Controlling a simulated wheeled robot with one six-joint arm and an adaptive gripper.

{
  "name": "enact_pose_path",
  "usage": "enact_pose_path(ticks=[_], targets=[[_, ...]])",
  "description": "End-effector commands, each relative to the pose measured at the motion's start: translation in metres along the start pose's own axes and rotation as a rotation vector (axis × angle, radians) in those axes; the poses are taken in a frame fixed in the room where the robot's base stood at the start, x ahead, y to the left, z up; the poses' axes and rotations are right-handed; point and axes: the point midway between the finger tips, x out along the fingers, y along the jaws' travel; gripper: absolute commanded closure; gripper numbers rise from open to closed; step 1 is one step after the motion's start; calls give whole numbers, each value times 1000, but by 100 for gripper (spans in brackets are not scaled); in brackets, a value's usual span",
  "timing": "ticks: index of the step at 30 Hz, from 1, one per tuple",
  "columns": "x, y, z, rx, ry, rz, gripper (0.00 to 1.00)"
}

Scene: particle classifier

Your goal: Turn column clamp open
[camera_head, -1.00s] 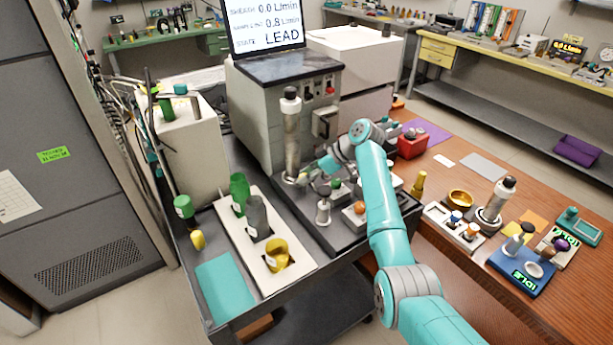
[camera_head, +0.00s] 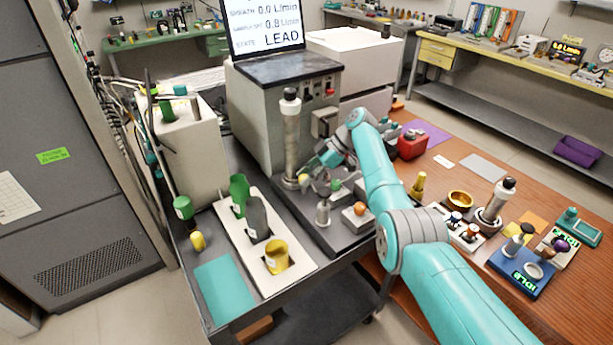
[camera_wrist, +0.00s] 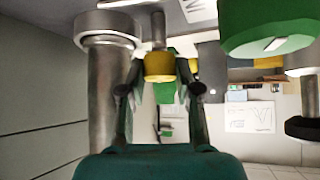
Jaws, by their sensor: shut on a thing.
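The metal column (camera_head: 291,140) with a black cap stands upright in front of the grey cabinet in the head view. In the wrist view the column (camera_wrist: 103,100) is at the left, with a pale clamp collar (camera_wrist: 108,28) around it. A short stem runs from the collar's side to a yellow handle end (camera_wrist: 158,68). My gripper (camera_wrist: 158,85) has its fingers on both sides of this yellow end and is shut on it. In the head view my gripper (camera_head: 308,178) is low beside the column's foot, and the handle is small and partly hidden there.
A green-topped knob (camera_wrist: 265,25) is close to the right of my gripper in the wrist view. Small metal fittings (camera_head: 323,208) stand on the dark plate in front. A white tray (camera_head: 290,258) with green, grey and yellow containers lies to the left.

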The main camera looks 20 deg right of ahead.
Motion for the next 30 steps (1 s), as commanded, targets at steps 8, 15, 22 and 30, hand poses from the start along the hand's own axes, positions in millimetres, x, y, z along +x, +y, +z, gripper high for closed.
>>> enact_pose_path(ticks=[8,15,22,30], targets=[[1,-1,2,1,-2,-4,100],[1,-1,2,1,-1,-3,42],[0,0,1,0,-1,-2,42],[0,0,0,1,0,1,42]])
